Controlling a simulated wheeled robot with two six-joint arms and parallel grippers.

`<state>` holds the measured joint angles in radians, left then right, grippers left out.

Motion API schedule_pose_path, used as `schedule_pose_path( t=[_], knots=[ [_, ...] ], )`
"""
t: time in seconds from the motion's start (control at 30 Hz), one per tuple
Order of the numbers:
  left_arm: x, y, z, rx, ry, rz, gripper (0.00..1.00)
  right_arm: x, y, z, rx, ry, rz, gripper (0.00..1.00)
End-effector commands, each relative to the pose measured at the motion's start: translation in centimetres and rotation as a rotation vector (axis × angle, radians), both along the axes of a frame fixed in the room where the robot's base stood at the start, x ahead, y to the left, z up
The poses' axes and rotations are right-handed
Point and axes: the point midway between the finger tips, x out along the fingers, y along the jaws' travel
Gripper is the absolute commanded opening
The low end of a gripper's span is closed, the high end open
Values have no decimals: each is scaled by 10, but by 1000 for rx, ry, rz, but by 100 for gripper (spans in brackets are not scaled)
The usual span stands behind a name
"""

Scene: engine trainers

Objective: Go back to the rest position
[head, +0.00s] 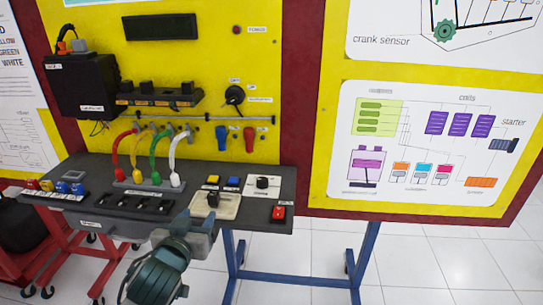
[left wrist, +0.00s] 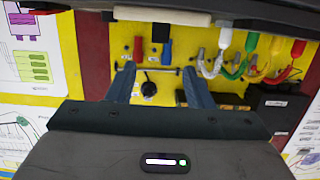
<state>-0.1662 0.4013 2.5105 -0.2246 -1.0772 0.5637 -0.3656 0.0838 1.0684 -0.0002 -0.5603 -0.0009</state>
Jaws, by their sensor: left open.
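That view is upside down and looks past the fingers at the yellow panel (left wrist: 185,58). Whether the gripper touches the shelf edge cannot be told. My right gripper is in neither view.
Red, yellow, green and white cables (head: 155,153) arch above the shelf. A red switch (head: 279,213) is at its right end. A blue stand (head: 290,278) is below. A red cart (head: 75,265) stands left. Tiled floor (head: 430,262) is free at the right.

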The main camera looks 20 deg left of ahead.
Motion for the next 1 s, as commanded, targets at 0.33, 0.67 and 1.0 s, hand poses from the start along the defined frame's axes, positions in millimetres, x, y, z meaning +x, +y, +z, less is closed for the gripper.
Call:
schedule_pose_path(
  t=[0.33, 0.67, 1.0],
  knots=[
    [-47, -11, -96, 7, 349, -5, 47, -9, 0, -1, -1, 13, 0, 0],
    [-172, -52, -218, 7, 929, -156, 47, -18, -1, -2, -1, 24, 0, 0],
    [-188, -57, -320, -10, 1100, -213, 47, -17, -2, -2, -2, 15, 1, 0]
  ],
)
